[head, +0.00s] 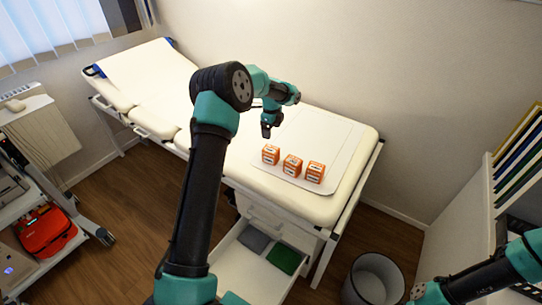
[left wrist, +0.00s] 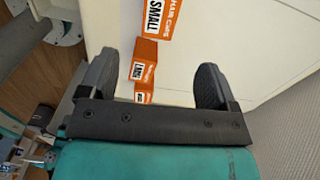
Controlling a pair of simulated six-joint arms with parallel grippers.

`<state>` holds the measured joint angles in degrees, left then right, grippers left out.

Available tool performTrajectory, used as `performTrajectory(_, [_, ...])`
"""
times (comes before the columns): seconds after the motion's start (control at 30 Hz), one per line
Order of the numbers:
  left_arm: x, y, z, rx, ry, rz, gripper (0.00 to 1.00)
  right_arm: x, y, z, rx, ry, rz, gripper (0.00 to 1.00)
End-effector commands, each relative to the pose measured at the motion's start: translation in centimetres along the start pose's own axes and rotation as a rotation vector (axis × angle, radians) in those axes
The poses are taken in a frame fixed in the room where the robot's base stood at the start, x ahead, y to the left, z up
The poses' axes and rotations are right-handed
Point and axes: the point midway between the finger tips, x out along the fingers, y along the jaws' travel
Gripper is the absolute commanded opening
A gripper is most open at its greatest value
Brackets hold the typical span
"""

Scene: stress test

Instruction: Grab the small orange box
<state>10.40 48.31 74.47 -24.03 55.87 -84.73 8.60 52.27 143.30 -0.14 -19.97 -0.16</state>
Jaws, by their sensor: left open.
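Three orange boxes with white labels stand in a row on a white sheet on the exam couch: a left one (head: 271,154), a middle one (head: 292,164) and a right one (head: 315,172). Their labels are too small to read in the head view. In the left wrist view, the box marked SMALL (left wrist: 160,18) is at the top, cut by the frame edge and beyond the fingertips. Two more orange boxes show below it, a middle one (left wrist: 145,60) and a partly hidden one (left wrist: 143,97). My left gripper (head: 267,127) is open and empty above the couch, behind the row.
The padded couch (head: 125,85) runs to the back left against the wall. An open drawer (head: 240,270) below it holds a grey and a green item. A bin (head: 375,280) stands at the front right. My right arm shows at the lower right, its gripper out of view.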

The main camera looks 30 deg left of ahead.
Motion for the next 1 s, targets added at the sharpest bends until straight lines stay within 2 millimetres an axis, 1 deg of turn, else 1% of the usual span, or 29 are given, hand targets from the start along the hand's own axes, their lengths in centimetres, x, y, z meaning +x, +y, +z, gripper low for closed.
performTrajectory(0.03, [1.1, 0.1, 0.0, 0.000, 0.001, 0.004, 0.83, 0.0, 0.0, 0.0, 0.000, 0.000, 0.000, 0.43])
performTrajectory(0.2, [4.0, 0.1, 0.0, 0.000, 0.000, 0.005, 0.83, 0.0, 0.0, 0.0, 0.000, 0.000, 0.000, 0.43])
performTrajectory(0.4, [7.2, 0.1, 0.0, 0.000, 0.001, 0.002, 0.83, 0.0, 0.0, 0.0, 0.000, 0.000, 0.000, 0.43])
performTrajectory(0.5, [8.3, 0.1, 0.0, 0.000, 0.000, 0.002, 0.83, 0.0, 0.0, 0.0, 0.000, 0.000, 0.000, 0.43])
performTrajectory(0.6, [8.7, 0.0, 0.1, 0.000, 0.000, 0.000, 0.83, 0.0, 0.0, 0.0, 0.000, 0.000, 0.000, 0.43])
performTrajectory(0.9, [8.7, 0.0, 0.1, 0.000, 0.000, 0.000, 0.83, 0.0, 0.0, 0.0, 0.000, 0.000, 0.000, 0.43])
performTrajectory(1.0, [9.2, 0.1, 0.1, -0.001, 0.000, 0.001, 0.83, 0.0, 0.0, 0.0, 0.000, 0.000, 0.000, 0.43])
